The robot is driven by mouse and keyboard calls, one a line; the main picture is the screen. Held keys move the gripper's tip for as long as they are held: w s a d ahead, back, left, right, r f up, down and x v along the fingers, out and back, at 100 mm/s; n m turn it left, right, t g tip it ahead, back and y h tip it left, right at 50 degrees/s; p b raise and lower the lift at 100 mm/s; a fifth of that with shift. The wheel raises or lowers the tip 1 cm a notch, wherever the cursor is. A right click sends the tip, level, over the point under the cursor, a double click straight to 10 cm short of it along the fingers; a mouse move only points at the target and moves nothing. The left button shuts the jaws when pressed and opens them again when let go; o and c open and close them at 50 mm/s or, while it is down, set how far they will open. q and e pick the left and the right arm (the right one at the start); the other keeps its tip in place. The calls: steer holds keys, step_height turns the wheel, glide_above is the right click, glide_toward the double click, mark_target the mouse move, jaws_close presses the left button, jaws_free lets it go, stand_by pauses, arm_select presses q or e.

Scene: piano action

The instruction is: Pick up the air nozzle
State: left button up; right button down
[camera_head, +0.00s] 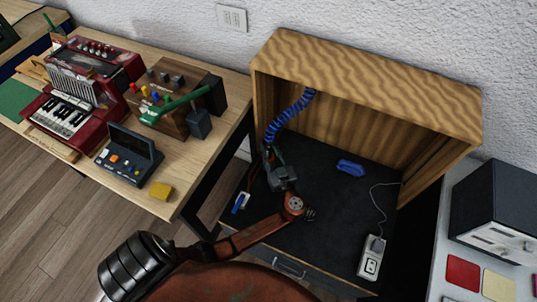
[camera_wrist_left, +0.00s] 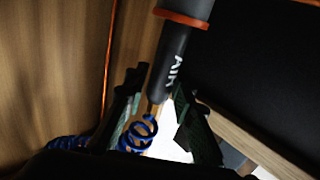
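The air nozzle (camera_wrist_left: 172,65) is a dark grey cylinder marked AIR, with an orange ring and a brass end fitted to a blue coiled hose (camera_wrist_left: 138,132). In the head view the blue hose (camera_head: 288,118) hangs inside the wooden cabinet and runs down to my left gripper (camera_head: 270,156). There the nozzle is mostly hidden or too small to make out. In the left wrist view the fingers of my left gripper (camera_wrist_left: 162,112) stand apart on either side of the nozzle's brass end, with gaps showing. My right gripper is not in view.
The wooden cabinet (camera_head: 365,75) stands around a dark work surface (camera_head: 325,215) with a blue object (camera_head: 350,168) and a white corded device (camera_head: 371,257). A wooden table (camera_head: 200,165) with a red accordion (camera_head: 75,95) is at left. A black box (camera_head: 495,210) stands at right.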

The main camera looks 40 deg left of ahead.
arm_select(q)
jaws_close()
stand_by(0.5)
